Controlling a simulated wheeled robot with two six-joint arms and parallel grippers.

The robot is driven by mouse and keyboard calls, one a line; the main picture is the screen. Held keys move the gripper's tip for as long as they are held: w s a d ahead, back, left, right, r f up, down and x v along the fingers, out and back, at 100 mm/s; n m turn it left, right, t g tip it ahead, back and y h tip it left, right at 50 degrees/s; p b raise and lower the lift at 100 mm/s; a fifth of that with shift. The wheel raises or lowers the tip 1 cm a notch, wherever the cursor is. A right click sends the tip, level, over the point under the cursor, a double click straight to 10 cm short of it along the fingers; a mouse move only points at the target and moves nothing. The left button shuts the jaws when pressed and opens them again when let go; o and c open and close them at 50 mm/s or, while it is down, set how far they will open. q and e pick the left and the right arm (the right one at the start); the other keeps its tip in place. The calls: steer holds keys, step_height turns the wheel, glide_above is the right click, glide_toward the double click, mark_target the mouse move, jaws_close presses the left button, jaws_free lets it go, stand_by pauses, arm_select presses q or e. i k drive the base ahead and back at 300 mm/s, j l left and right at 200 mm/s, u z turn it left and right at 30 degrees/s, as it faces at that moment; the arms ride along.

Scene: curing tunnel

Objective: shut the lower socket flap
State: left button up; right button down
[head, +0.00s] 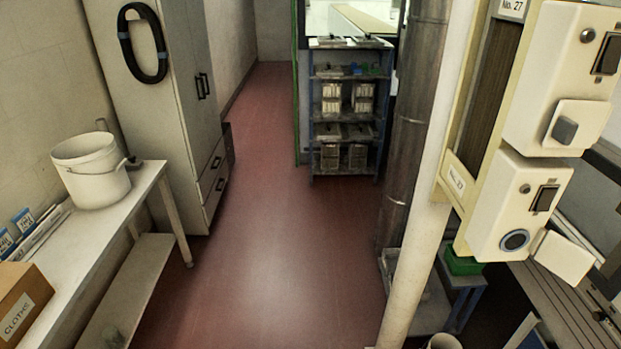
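The lower socket box (490,207) is cream and fixed to the panel at the right of the head view. Its round dark socket (514,240), with a grey-blue rim, is uncovered. The lower socket flap (563,257) is a cream plate standing open to the right and below of the socket. A dark switch (545,198) sits above the socket. The upper box (553,62) has a cream plate (577,128) with a grey square block on it; no round socket shows there. Neither of my grippers is in view.
A pale post (412,255) and a dark metal pipe (407,130) stand left of the panel. Below are a green box (462,262) and a slatted surface (570,310). The red floor (270,240) is clear. A white bench (75,237) with a bucket (92,172) stands left.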

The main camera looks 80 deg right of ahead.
mark_target(568, 261)
steer(key=z, duration=4.1)
